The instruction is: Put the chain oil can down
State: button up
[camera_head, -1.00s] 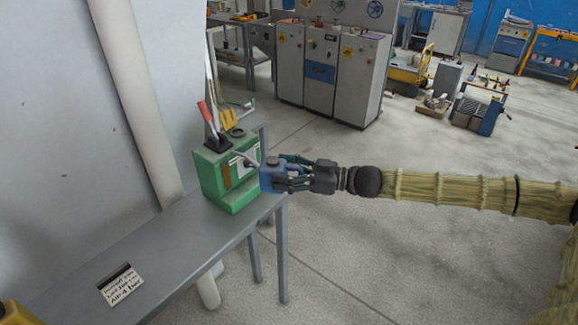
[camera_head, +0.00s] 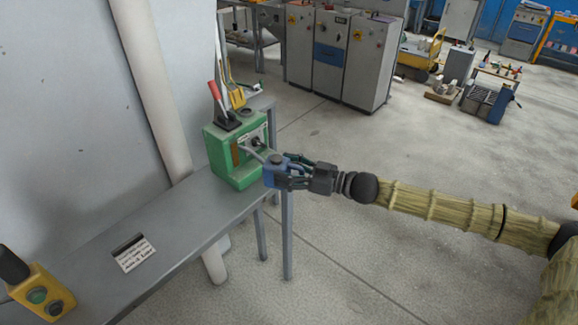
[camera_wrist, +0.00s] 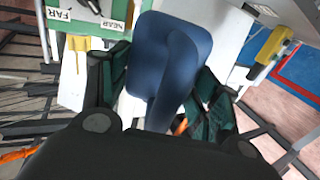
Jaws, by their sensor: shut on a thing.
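The chain oil can is a small blue can with a thin grey spout (camera_head: 275,174). My gripper (camera_head: 290,177) is shut on it in the head view, at the right edge of the narrow grey table (camera_head: 185,215). In the wrist view the blue can (camera_wrist: 168,62) sits between the dark green fingers (camera_wrist: 160,95). The spout points up and left, in front of a green box (camera_head: 232,160). I cannot tell whether the can touches the box or the table.
A red-handled tool (camera_head: 216,92) stands on the green box. A printed card (camera_head: 135,253) and a yellow button box (camera_head: 42,294) are on the table's nearer part. Bare tabletop lies between card and green box. A pale pipe (camera_head: 150,85) runs along the wall.

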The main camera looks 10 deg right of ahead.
jog(key=shift+a+f+m+t+h, duration=0.15)
jog(key=shift+f+m+t, duration=0.05)
jog(key=shift+f, duration=0.45)
jog(key=shift+a+f+m+t+h, duration=0.15)
jog(key=shift+f+m+t, duration=0.05)
jog(key=shift+f, duration=0.4)
jog(key=shift+w+a+f+m+t+h, duration=0.2)
jog(key=shift+f+t, duration=0.1)
jog(key=shift+f, duration=0.2)
jog(key=shift+w+a+f+m+t+h, duration=0.1)
jog(key=shift+w+f+m+t+h, duration=0.15)
jog(key=shift+f, duration=0.25)
jog(key=shift+w+a+f+m+t+h, duration=0.1)
jog(key=shift+w+f+m+t+h, duration=0.05)
jog(key=shift+f+m+t+h, duration=0.15)
jog(key=shift+w+a+f+m+t+h, duration=0.1)
jog(key=shift+w+f+m+t+h, duration=0.05)
jog(key=shift+f+t, duration=0.25)
jog(key=shift+w+a+f+t, duration=0.2)
jog(key=shift+t, duration=0.05)
jog(key=shift+w+a+f+m+t+h, duration=0.2)
jog(key=shift+a+f+m+t+h, duration=0.1)
jog(key=shift+m+h, duration=0.25)
